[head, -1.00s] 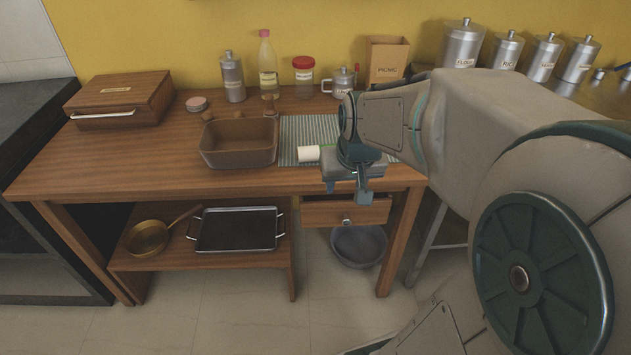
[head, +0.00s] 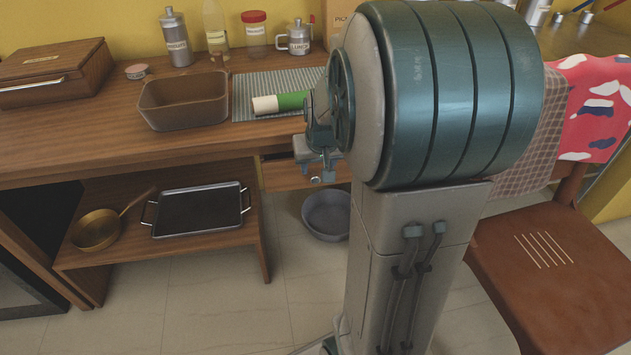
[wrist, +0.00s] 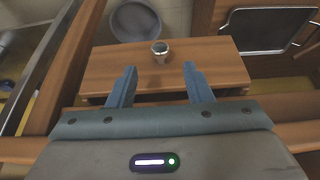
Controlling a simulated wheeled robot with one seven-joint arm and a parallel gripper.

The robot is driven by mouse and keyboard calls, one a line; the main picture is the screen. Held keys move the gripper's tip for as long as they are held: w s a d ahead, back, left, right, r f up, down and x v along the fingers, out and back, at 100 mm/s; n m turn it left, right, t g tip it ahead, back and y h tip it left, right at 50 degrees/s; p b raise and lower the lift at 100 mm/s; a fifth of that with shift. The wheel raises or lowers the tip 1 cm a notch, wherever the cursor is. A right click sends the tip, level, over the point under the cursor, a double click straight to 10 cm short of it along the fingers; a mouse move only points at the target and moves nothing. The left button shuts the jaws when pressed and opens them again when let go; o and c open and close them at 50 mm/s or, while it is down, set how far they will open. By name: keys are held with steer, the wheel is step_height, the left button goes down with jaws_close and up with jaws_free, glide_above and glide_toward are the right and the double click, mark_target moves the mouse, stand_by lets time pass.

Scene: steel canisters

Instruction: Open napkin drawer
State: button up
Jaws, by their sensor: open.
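The table's wooden drawer (head: 283,177) sits under the tabletop, partly hidden behind my gripper (head: 318,168) in the head view. In the wrist view the drawer front (wrist: 215,65) spans the middle, with a small round metal knob (wrist: 160,48). My gripper (wrist: 159,68) is open and empty. In the wrist picture its two fingers lie to the left and right of the knob, with the tips a little short of it. I cannot tell the exact gap in depth. No napkin label is readable on the drawer.
A grey bowl (head: 327,214) stands on the floor below the drawer. A black tray (head: 198,211) and a brass pan (head: 97,230) lie on the lower shelf. A brown basin (head: 184,101) stands on the tabletop. A chair (head: 545,262) is at the right.

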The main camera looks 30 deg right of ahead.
mark_target(315, 177)
steer(key=b+x, duration=0.2)
steer(key=x, duration=0.4)
steer(key=shift+w+f, duration=0.15)
steer(key=shift+f, duration=0.05)
jaws_close()
